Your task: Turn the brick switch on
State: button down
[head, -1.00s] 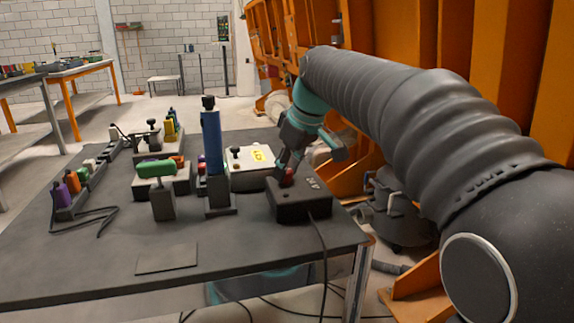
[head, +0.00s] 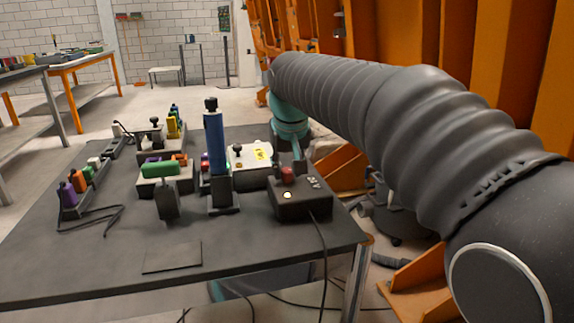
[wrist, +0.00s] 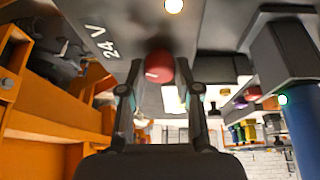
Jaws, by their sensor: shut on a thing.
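The brick is a dark box (head: 300,205) at the right front of the grey table, with a red switch knob (head: 287,174) and white lettering on top. A small lamp (head: 287,195) on it glows pale yellow. In the wrist view the box face reads "24 V", with the red knob (wrist: 159,68) and the lit lamp (wrist: 174,6). My gripper (wrist: 160,85) is shut on the red knob, one finger on each side of it. In the head view the gripper is mostly hidden behind the box and my arm.
A blue column (head: 214,145) on a dark foot stands left of the box. A cable (head: 323,255) hangs over the table's front edge. An orange structure (head: 460,50) rises at the right.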

dwell(0.4)
jog(key=c, duration=0.8)
grip_release()
jog(key=v, duration=1.2)
jog(key=s+d+f+m, duration=0.1)
jog(key=s+d+f, duration=0.4)
jog(key=s+f, duration=0.2)
jog(key=s+d+f+m, duration=0.1)
jog(key=s+d+f, duration=0.4)
jog(key=s+f, duration=0.3)
jog(key=s+d+f+t, duration=0.1)
jog(key=s+d+f, duration=0.5)
jog(key=s+f, duration=0.1)
jog(key=shift+s+f+m+h, duration=0.3)
jog(key=shift+s+f+m, duration=0.1)
jog(key=shift+f, duration=0.35)
